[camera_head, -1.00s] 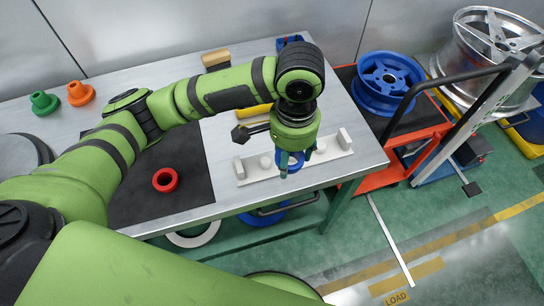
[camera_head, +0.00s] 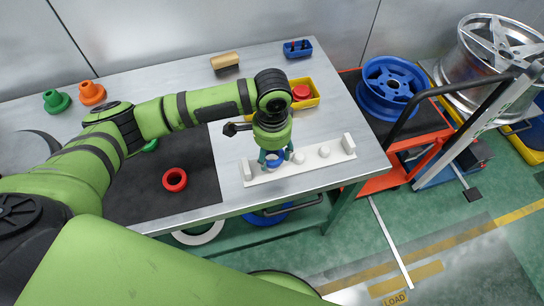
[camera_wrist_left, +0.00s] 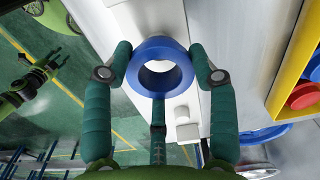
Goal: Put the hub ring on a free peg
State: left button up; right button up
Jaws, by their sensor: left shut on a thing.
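My left gripper (camera_head: 274,159) is shut on a blue hub ring (camera_head: 275,162), with a finger on either side of it. The ring also shows between the fingers in the left wrist view (camera_wrist_left: 160,68). It is at the left part of the white peg rack (camera_head: 337,157), near the left end block. I cannot tell if it is above a peg or around one. A middle peg (camera_head: 299,158) and a right peg (camera_head: 324,152) are bare. A red ring (camera_head: 175,180) lies on the dark mat (camera_head: 200,197). A dark green arm end (camera_wrist_left: 38,82), perhaps my right one, shows small.
A yellow bin (camera_head: 311,101) with a red part (camera_head: 301,92) stands behind the rack. A small blue tray (camera_head: 298,48) and a brown-topped block (camera_head: 225,62) are farther back. Green (camera_head: 56,101) and orange (camera_head: 92,93) flanged parts stand at the left. The table's front edge is close to the rack.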

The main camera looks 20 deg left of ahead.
pick_arm(q)
jog(key=shift+f, duration=1.5)
jog(key=shift+f, duration=0.15)
jog(key=o, duration=0.8)
jog(key=shift+c, duration=0.2)
notch_tip(320, 180, up, 12)
jog(key=b, duration=0.1)
jog(key=shift+r, duration=0.2)
jog(key=shift+s, duration=0.1)
